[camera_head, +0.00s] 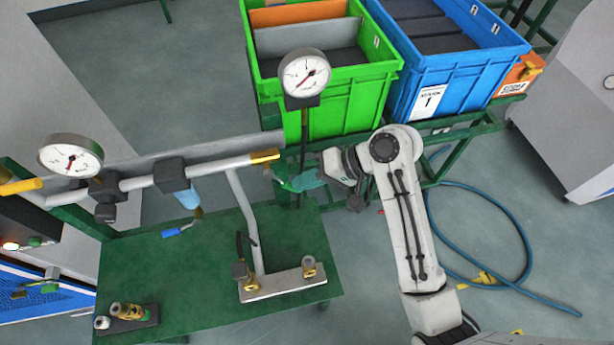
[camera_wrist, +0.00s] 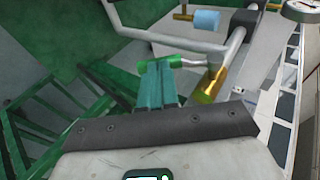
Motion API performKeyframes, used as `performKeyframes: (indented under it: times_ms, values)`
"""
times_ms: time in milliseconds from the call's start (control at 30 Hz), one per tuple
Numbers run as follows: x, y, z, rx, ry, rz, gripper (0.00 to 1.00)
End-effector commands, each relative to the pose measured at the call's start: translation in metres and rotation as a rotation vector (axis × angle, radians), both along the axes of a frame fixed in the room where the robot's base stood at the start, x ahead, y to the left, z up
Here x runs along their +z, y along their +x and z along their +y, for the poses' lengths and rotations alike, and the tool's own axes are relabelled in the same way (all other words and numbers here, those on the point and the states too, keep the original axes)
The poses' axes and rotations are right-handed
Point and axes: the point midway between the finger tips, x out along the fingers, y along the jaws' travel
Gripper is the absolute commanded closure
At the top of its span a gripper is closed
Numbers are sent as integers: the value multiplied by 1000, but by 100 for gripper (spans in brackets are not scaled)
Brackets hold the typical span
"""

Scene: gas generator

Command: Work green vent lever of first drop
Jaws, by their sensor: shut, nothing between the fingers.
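The green vent lever (camera_head: 284,184) hangs on a small fitting below the yellow-banded right end of the grey pipe (camera_head: 215,168). In the wrist view, the green lever (camera_wrist: 146,65) lies across the tips of my fingers, joined to a silver stem on its right. My gripper (camera_head: 296,183) has teal fingers, which are together with nothing between them. In the wrist view, my gripper (camera_wrist: 158,66) has its tips right at the lever. I cannot tell whether they touch it. The fingers partly hide the lever in the wrist view.
A pressure gauge (camera_head: 305,75) stands just above the lever, and another gauge (camera_head: 70,156) is at left. A blue-handled valve (camera_head: 178,232) hangs left. Green (camera_head: 340,112) and blue (camera_head: 470,75) crates stand behind. A blue hose (camera_head: 525,255) lies on the floor at right.

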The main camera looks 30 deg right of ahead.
Motion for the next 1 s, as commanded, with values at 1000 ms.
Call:
performKeyframes:
  times_ms: [1000]
  values:
    - [-39, 10, 32, 1, 530, -171, 100]
